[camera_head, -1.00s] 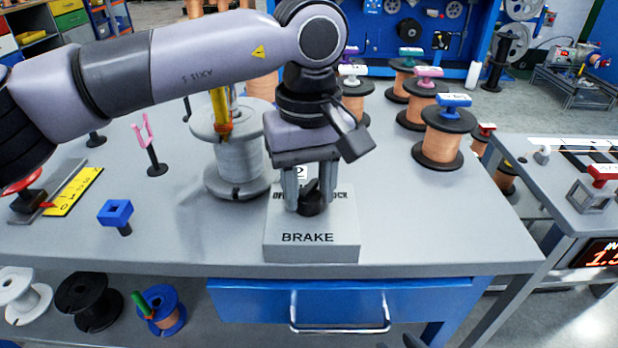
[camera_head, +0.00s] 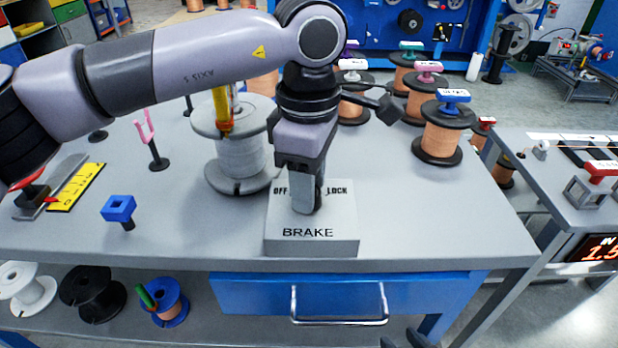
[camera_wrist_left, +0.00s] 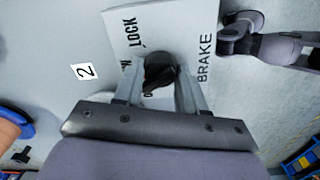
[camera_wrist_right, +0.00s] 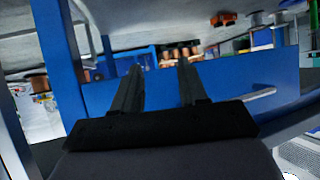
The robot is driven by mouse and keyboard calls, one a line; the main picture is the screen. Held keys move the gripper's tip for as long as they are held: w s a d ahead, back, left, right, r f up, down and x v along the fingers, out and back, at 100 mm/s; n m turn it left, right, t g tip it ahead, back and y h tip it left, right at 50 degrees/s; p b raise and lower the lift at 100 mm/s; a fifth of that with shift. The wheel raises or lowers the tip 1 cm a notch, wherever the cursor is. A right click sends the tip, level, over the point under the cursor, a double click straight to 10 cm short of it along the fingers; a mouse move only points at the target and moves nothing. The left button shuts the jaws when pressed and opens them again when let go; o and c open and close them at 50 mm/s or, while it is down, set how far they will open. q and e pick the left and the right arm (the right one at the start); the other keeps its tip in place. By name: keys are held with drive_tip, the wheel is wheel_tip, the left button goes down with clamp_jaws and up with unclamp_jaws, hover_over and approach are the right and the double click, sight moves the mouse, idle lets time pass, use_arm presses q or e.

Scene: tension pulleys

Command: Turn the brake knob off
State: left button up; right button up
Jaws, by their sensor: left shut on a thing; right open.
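The grey brake box (camera_head: 283,240) stands near the front edge of the bench, with BRAKE on it and OFF and LOCK at its top left and top right. My left gripper (camera_head: 306,208) points down over the box and hides most of the knob in the head view. In the left wrist view the dark brake knob (camera_wrist_left: 158,70) sits between the two fingers of my left gripper (camera_wrist_left: 157,88), which are shut on it. My right gripper (camera_wrist_right: 158,75) is open and empty, in front of blue furniture in the right wrist view.
A large grey spool (camera_head: 240,165) stands close behind the box. Copper spools (camera_head: 442,135) stand at the back right. A blue square part (camera_head: 118,208) and a pink fork (camera_head: 148,135) are at the left. A blue drawer (camera_head: 250,295) lies below the bench.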

use_arm(q)
drive_tip(key=n, duration=0.4)
drive_tip(key=shift+a+n, duration=0.1)
drive_tip(key=shift+n, duration=1.8)
drive_tip(key=shift+f+n, duration=0.1)
drive_tip(key=shift+n, duration=0.2)
drive_tip(key=o, duration=1)
drive_tip(key=shift+s, duration=0.1)
